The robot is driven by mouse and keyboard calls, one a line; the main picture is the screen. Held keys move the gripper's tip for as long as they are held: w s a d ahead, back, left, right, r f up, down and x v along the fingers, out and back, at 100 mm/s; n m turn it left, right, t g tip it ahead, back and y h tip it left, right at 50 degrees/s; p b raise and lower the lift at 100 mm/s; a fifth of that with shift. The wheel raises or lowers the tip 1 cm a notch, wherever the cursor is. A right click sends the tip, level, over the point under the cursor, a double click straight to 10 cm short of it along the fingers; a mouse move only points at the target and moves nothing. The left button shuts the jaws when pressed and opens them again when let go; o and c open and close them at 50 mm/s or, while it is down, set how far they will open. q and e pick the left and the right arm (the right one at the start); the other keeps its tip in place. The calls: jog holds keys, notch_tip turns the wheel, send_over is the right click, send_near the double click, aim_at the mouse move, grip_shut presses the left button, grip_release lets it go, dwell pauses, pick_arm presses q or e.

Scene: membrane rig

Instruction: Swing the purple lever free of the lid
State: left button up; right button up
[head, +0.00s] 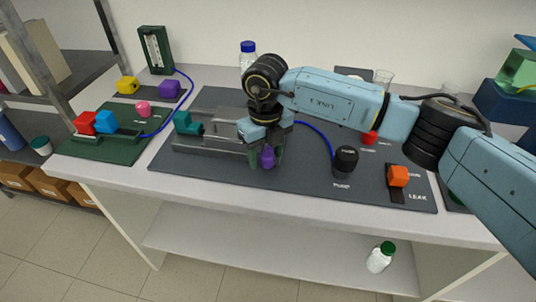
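The purple lever (267,159) shows as a small purple knob at the front of the grey metal rig (205,142). My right gripper (266,157) reaches down over it from the right. Its dark fingers are apart, one on each side of the knob, and a gap seems to show beside the knob, so it looks open around it. The gripper's body hides the lever's upper part and much of the lid, so I cannot tell how the lever sits against the lid. A teal block (186,123) is at the rig's left end. My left gripper is not in view.
A black pump knob (345,161), an orange leak switch (397,176) and a red button (369,138) are to the right on the dark panel (310,185). A green board (105,150) with red and blue blocks is at left. A blue tube crosses behind.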

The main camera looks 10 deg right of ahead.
jog(key=shift+s+f, duration=0.1)
dwell(0.3)
notch_tip(320, 180, up, 14)
jog(key=shift+f, duration=0.25)
dwell(0.4)
